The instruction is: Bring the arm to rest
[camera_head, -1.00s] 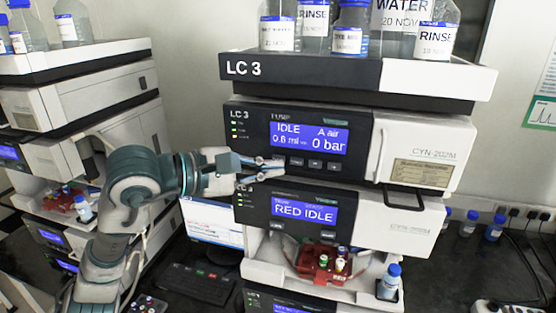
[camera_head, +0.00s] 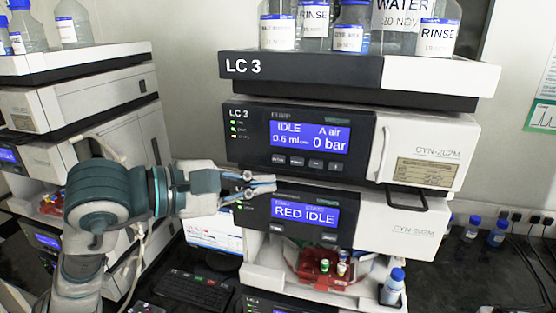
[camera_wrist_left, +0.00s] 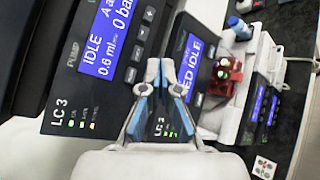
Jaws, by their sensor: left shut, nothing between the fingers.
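My left gripper (camera_head: 272,184) is shut and empty. It is in front of the LC 3 stack, near the seam between the pump module (camera_head: 300,139) and the module below it that reads RED IDLE (camera_head: 304,213). In the left wrist view the gripper (camera_wrist_left: 161,62) shows its fingertips together over the same two modules, with nothing between them. Whether the fingertips touch a panel I cannot tell. The pump display reads IDLE, 0.6 ml and 0 bar. My right gripper is not in view.
Bottles (camera_head: 350,28) stand on top of the stack. A red vial holder (camera_head: 325,265) and a blue-capped bottle (camera_head: 393,286) sit low in it. A keyboard (camera_head: 195,290) lies on the dark bench. A second stack (camera_head: 85,103) stands at the left, behind my arm.

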